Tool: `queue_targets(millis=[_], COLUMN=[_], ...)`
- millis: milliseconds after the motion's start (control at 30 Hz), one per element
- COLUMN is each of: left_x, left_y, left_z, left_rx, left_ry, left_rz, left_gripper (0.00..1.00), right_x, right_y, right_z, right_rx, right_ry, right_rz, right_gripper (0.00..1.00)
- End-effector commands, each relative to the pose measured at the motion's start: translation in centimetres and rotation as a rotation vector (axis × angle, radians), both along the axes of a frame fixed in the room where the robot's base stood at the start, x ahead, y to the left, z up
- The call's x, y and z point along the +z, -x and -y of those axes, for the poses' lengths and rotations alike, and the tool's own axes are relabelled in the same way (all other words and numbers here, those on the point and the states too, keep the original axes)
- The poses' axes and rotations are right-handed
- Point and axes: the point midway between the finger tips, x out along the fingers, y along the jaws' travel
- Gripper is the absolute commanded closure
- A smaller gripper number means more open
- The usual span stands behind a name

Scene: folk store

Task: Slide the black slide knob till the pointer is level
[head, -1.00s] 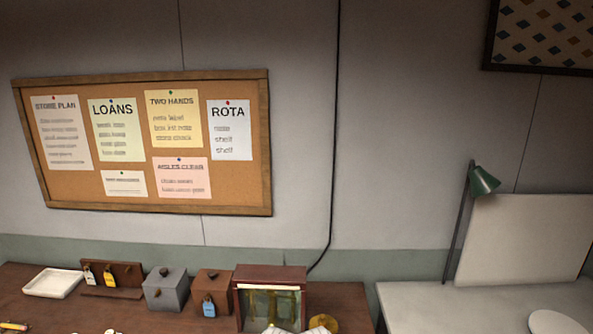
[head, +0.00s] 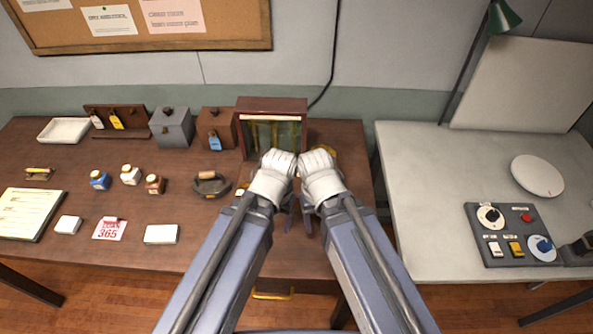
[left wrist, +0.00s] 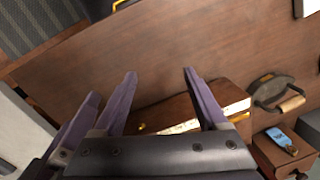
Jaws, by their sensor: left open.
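I cannot make out a black slide knob or a pointer for certain in either view. A dark red wooden case (head: 272,104) with a glass front and brass-coloured parts inside stands at the back of the brown table; its front edge shows in the left wrist view (left wrist: 236,108). My arms hide its lower right part. My left gripper (left wrist: 160,76) is open and empty above the table, with its fingers apart near the case. My right gripper (head: 307,218) is close beside the left one in the head view; its fingers are mostly hidden.
A control panel (head: 511,262) with dials and switches lies on the pale table (head: 420,200) at right. A flat iron (head: 211,184), small bottles, a grey box (head: 171,127) and a brown box (head: 217,127) with a blue tag stand left of my arms.

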Motion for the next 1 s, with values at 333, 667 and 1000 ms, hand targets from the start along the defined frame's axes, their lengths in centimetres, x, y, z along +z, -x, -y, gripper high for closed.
queue_targets(millis=[333,667,1000], left_x=[0.0,2.9,10.5], left_y=[0.0,-2.9,-12.5], left_z=[0.0,-0.4,-3.8], left_rx=[0.0,0.051,0.252], left_ry=[0.0,0.017,0.088], left_rz=[0.0,0.007,0.033], left_gripper=[0.25,0.3,0.3], right_x=[0.0,3.0,10.6], right_y=[0.0,0.0,0.0], right_z=[0.0,0.0,0.0], right_rx=[0.0,-0.002,-0.012], right_ry=[0.0,-0.001,-0.003], right_rz=[0.0,0.0,0.0], right_gripper=[0.34,0.34,0.34])
